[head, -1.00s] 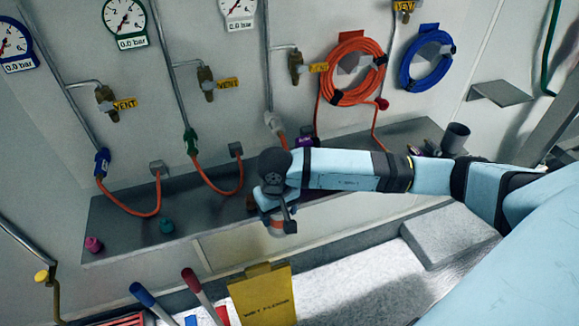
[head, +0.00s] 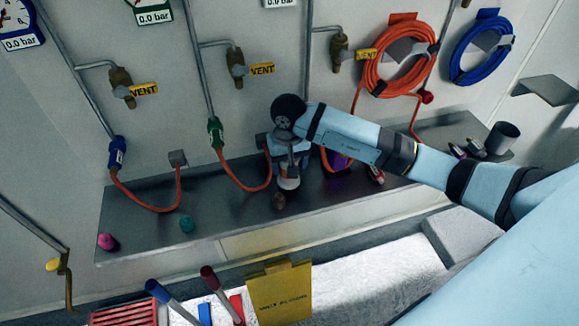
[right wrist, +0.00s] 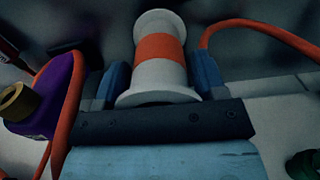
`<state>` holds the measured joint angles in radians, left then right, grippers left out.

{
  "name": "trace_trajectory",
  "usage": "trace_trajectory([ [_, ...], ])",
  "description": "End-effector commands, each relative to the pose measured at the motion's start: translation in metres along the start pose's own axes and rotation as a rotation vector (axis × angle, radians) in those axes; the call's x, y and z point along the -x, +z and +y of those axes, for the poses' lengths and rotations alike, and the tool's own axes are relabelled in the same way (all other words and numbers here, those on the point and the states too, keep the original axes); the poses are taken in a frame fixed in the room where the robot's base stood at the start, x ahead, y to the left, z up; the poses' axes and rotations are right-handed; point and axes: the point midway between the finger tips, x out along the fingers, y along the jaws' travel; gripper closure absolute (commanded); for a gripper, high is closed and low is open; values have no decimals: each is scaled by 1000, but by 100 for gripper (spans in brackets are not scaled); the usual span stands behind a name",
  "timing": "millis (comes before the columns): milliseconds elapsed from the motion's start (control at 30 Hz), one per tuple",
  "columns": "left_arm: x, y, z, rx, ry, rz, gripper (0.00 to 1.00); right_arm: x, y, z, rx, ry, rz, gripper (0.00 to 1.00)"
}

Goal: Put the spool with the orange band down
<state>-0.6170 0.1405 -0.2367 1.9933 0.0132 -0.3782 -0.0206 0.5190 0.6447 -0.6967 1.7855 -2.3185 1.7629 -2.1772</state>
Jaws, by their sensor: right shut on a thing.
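The spool (head: 289,182) is white with an orange band. It shows close up in the right wrist view (right wrist: 160,48), between the two blue fingers of my right gripper. My right gripper (head: 288,160) is shut on the spool and is over the dark grey shelf (head: 235,218) along the wall. I cannot tell whether the spool touches the shelf. Part of the spool is hidden by the gripper in the head view. My left gripper is in neither view.
A small brown object (head: 279,201) lies just in front of the spool. A purple object (right wrist: 48,98) and orange hoses flank the gripper. Teal (head: 187,223) and pink (head: 106,242) pieces stand at the shelf's left. A dark cup (head: 502,138) stands at its right end.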

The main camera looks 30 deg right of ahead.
Motion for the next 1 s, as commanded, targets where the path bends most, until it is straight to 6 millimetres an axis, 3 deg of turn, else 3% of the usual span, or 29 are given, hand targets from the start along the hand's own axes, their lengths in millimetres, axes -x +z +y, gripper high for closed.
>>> trace_trajectory([
  [200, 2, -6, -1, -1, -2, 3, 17, -26, 0, 0, 0, -1, -1, 70],
  [533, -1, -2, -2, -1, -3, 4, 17, -30, 0, 0, 1, 0, 1, 70],
  [567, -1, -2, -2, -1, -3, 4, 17, -30, 0, 0, 1, 0, 1, 33],
  [667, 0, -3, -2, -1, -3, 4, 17, -29, 0, 0, 1, 0, 0, 10],
  [1000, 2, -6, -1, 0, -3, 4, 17, -26, 0, 0, 0, 0, 0, 9],
])
